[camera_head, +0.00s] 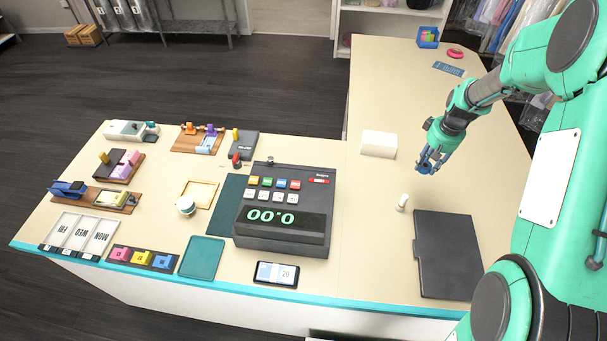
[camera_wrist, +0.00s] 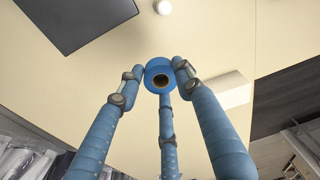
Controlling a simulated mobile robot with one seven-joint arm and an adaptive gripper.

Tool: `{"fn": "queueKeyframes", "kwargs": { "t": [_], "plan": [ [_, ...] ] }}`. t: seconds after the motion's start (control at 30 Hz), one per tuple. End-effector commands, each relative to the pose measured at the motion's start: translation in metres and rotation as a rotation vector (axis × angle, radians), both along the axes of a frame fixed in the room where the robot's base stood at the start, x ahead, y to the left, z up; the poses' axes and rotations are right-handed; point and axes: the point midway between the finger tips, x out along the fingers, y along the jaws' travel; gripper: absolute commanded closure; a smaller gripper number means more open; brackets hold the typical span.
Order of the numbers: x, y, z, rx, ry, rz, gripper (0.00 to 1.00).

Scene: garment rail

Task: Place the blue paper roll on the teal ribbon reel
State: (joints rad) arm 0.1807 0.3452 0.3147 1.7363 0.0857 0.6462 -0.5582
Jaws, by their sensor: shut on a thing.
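The blue paper roll (camera_wrist: 157,66) is a short ring with a dark hole in its middle. In the wrist view it sits between the fingertips of my gripper (camera_wrist: 159,76), which is shut on it. In the head view my gripper (camera_head: 428,164) hangs over the right part of the counter, between the white block and the black flat case. The roll is hard to tell from the blue fingers there. I cannot pick out the teal ribbon reel for certain; a small teal piece (camera_head: 151,127) shows beside a white device at the far left.
A white block (camera_head: 379,144), a small white upright piece (camera_head: 402,203) and a black flat case (camera_head: 447,254) lie near my gripper. A dark cash register (camera_head: 285,208) stands mid-counter. Boards with small coloured items fill the left. The counter's back right is mostly clear.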

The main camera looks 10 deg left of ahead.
Motion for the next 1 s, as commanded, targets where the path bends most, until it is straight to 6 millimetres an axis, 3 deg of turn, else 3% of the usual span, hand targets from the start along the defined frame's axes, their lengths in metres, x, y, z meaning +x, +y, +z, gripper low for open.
{"fn": "queueKeyframes", "kwargs": {
  "t": [0.03, 0.47, 0.77, 1.0],
  "plan": [
    [0.004, 0.019, 0.0, 0.0, 0.0, 0.035, 0.85],
    [0.012, 0.168, 0.001, -0.004, 0.005, 0.321, 0.85],
    [-0.001, 0.272, 0.001, -0.007, 0.007, 0.518, 0.85],
    [-0.022, 0.353, 0.001, -0.009, 0.009, 0.676, 0.85]
  ]
}}
